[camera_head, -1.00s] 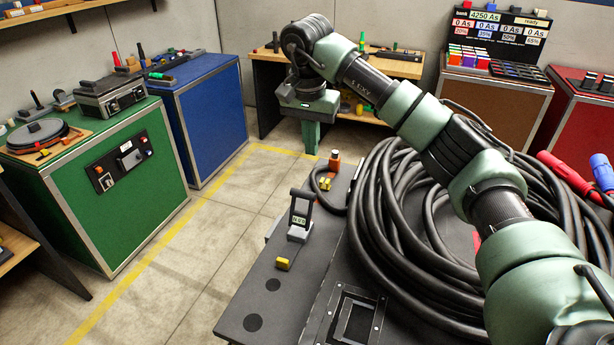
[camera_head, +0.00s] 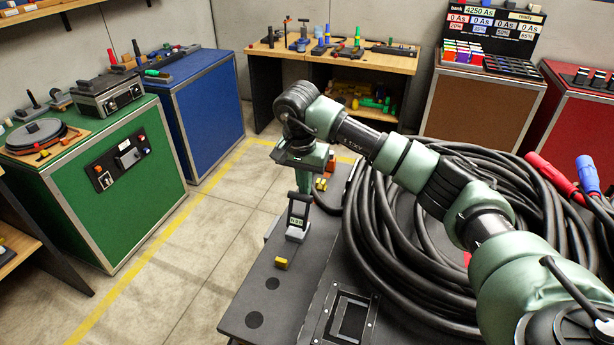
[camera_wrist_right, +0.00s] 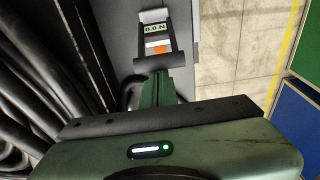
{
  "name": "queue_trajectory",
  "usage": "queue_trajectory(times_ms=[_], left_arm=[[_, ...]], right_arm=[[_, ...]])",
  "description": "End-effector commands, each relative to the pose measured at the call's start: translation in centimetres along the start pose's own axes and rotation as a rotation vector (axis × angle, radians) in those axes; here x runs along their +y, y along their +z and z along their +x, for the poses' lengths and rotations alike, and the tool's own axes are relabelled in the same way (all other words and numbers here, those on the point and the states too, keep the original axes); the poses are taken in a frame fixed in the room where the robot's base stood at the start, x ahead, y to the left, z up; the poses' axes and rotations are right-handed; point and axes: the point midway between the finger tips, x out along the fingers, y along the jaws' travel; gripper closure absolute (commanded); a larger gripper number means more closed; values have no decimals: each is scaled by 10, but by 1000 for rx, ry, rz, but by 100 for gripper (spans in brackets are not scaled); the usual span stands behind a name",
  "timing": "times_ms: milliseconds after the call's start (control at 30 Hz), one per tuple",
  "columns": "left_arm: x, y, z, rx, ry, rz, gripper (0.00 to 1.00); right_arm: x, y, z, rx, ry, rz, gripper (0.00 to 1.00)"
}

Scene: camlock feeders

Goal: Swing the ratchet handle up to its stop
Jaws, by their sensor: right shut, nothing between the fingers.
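The ratchet handle (camera_head: 300,211) is a dark frame that rises from a small grey block with a display (camera_head: 296,222) on the dark deck. In the right wrist view the handle's crossbar (camera_wrist_right: 160,62) lies just beyond the green fingers, and the display (camera_wrist_right: 155,29) reads 0.0 N. My right gripper (camera_head: 303,189) points down at the top of the handle. It is shut and holds nothing. Its fingertips (camera_wrist_right: 158,77) are at or very near the crossbar; I cannot tell whether they touch. The gripper partly hides the handle's top. My left gripper is not in view.
A thick coil of black cable (camera_head: 400,250) lies right of the handle. Open floor (camera_head: 215,240) lies to the left.

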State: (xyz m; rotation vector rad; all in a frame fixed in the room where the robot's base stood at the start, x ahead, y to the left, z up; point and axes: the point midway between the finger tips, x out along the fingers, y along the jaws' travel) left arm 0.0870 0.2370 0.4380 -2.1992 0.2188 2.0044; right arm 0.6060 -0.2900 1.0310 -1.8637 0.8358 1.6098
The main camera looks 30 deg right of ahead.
Motion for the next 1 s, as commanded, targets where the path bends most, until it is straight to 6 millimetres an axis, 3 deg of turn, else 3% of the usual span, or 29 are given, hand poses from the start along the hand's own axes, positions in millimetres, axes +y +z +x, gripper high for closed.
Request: queue_trajectory(times_ms=[767,1000], left_arm=[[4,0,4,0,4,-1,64],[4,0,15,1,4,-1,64]], right_arm=[[-1,14,-6,-6,1,-7,100],[-2,10,-35,-1,-5,-5,100]])
